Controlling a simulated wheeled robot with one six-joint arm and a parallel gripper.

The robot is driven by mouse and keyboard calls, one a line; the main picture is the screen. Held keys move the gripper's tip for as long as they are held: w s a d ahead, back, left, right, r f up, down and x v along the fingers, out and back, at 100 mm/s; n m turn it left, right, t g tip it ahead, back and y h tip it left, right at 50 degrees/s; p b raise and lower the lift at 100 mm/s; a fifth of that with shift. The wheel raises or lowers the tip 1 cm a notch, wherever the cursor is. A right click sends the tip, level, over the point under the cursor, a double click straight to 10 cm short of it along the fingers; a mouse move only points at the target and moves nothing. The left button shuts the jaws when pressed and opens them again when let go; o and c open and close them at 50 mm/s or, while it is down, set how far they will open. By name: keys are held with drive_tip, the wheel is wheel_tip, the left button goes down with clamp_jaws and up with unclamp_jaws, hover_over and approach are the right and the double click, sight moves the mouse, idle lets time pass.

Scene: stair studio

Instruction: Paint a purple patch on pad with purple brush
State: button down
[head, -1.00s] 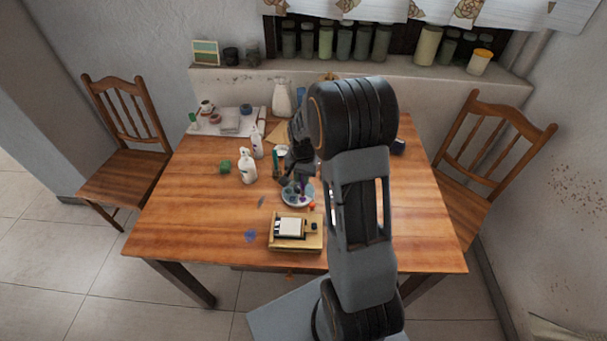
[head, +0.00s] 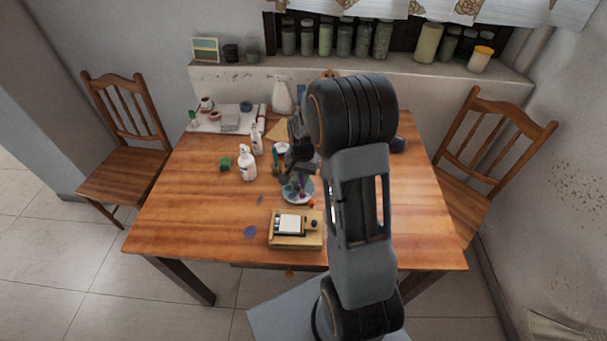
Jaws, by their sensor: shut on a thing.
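The pad (head: 290,224) is a small white square in a dark frame on a wooden box near the table's front edge. No purple shows on it. A round grey-blue palette (head: 293,199) lies just behind the box. The purple brush (head: 302,186) is a thin purple upright shape above the palette. My gripper (head: 291,178) is over the back of the palette, pointing down, shut on the purple brush. The jaws are small and dark, and the brush tip is too small to make out; I cannot tell whether it touches the palette.
A blue spot (head: 250,232) lies left of the box. The table's left front (head: 180,225) is clear.

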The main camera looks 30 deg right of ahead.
drive_tip(key=shift+s+f+b, duration=0.1)
drive_tip(key=shift+f+b, duration=0.3)
drive_tip(key=shift+f, duration=0.1)
idle(1.2)
drive_tip(key=shift+r, duration=0.15)
drive_tip(key=shift+r+p, duration=2.55)
drive_tip(key=shift+r, duration=0.85)
